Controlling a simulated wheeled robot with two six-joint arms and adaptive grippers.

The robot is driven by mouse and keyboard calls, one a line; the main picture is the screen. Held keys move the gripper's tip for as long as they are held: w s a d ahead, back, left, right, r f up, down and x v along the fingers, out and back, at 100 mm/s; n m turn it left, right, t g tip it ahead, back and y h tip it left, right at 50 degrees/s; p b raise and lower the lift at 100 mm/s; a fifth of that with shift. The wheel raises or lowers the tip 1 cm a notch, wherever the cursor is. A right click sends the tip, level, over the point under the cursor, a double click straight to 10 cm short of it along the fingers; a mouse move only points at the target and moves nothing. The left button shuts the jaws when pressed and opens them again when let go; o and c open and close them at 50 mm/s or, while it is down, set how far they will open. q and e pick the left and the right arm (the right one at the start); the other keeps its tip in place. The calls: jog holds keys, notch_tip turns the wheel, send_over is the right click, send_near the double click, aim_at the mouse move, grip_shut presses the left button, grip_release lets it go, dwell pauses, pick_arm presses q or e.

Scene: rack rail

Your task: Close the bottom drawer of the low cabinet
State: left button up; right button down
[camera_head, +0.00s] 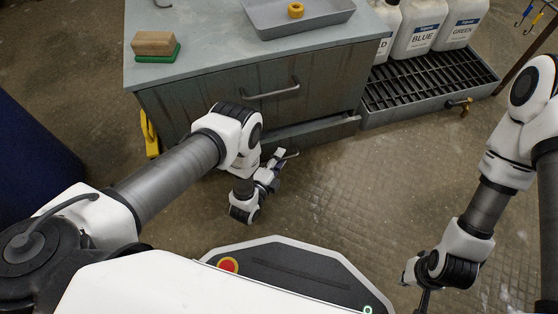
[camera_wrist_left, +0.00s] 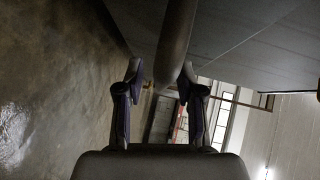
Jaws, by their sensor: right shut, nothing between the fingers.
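The low grey cabinet (camera_head: 190,98) stands ahead of me in the head view. Its bottom drawer (camera_head: 318,132) juts out a little below the upper front, its left part hidden behind my left arm. A bar handle (camera_head: 291,156) shows beside my left gripper (camera_head: 275,172), which is low in front of that drawer. In the left wrist view the bar (camera_wrist_left: 174,45) runs between the two parted fingers (camera_wrist_left: 161,75); I cannot tell whether they touch it. My right gripper (camera_head: 424,300) is shut and empty at the lower right, partly cut off by the frame edge.
The upper drawer handle (camera_head: 272,91) is above. On the cabinet top are a grey tray (camera_head: 280,30) with a yellow ring (camera_head: 296,10) and a wooden block (camera_head: 153,43) on a green base. A grated drip tray (camera_head: 420,85) with jugs stands right. Open floor lies between my arms.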

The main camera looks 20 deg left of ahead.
aim_at(275, 150)
pick_arm(q)
grip_shut()
jog(key=shift+w+a+b, duration=0.25)
jog(key=shift+w+a, duration=0.35)
jog(key=shift+w, duration=0.25)
jog(key=shift+w+a+b, duration=0.2)
jog(key=shift+w+a, duration=0.35)
jog(key=shift+w, duration=0.25)
jog(key=shift+w+a+r, duration=0.1)
jog(key=shift+w+a, duration=0.05)
jog(key=shift+w, duration=0.05)
grip_release()
jog(key=v, duration=1.2)
